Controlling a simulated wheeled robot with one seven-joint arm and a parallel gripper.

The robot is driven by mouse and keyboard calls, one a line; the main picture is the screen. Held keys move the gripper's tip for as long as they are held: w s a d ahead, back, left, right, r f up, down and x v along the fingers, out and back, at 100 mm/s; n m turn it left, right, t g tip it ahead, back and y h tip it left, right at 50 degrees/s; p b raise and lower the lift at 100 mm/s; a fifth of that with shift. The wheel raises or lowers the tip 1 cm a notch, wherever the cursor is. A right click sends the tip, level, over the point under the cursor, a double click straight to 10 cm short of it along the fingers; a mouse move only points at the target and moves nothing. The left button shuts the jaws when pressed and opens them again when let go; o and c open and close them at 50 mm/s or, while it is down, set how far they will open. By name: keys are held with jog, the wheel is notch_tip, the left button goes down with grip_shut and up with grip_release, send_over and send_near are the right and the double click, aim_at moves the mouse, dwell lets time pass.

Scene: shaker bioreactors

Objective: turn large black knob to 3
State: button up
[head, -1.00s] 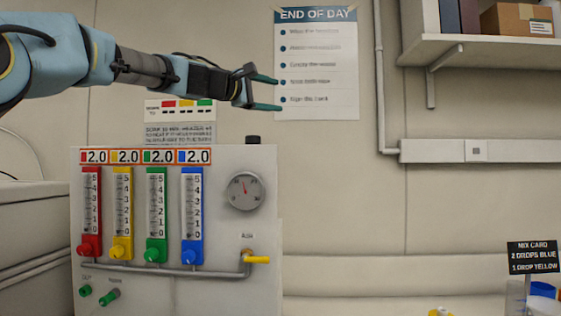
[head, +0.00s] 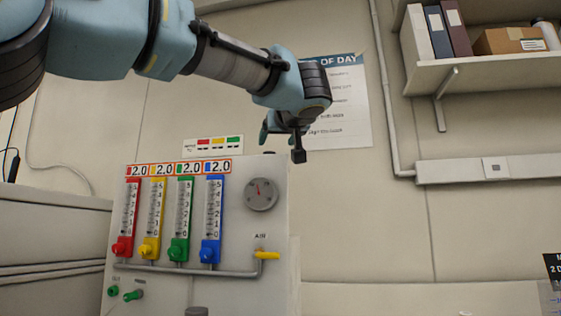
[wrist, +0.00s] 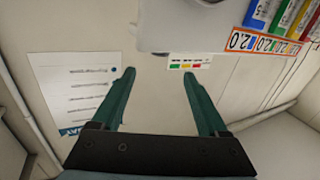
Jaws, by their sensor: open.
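A grey panel box (head: 235,285) stands left of centre in the head view. At its bottom edge a dark grey round knob-like part (head: 196,311) shows only its top; I cannot read any scale or number by it. A small dark piece (head: 268,153) shows at the box's top edge. I cannot tell for sure which is the large black knob. My gripper (head: 282,143) is above the box's top right, pointing down, apart from the knob-like part. In the wrist view, its two teal fingers (wrist: 157,75) are spread with nothing between them.
The panel carries red, yellow, green and blue flow tubes (head: 211,220) reading 2.0, a round gauge (head: 261,194), a yellow air lever (head: 267,255) and small green knobs (head: 133,295). A shelf (head: 490,75) juts out at upper right.

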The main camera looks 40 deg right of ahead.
aim_at(270, 152)
jog(key=p+x, duration=0.1)
jog(key=x, duration=0.9)
jog(key=shift+w+d, duration=0.15)
jog(key=shift+w, duration=0.15)
jog(key=shift+c, duration=0.2)
grip_shut()
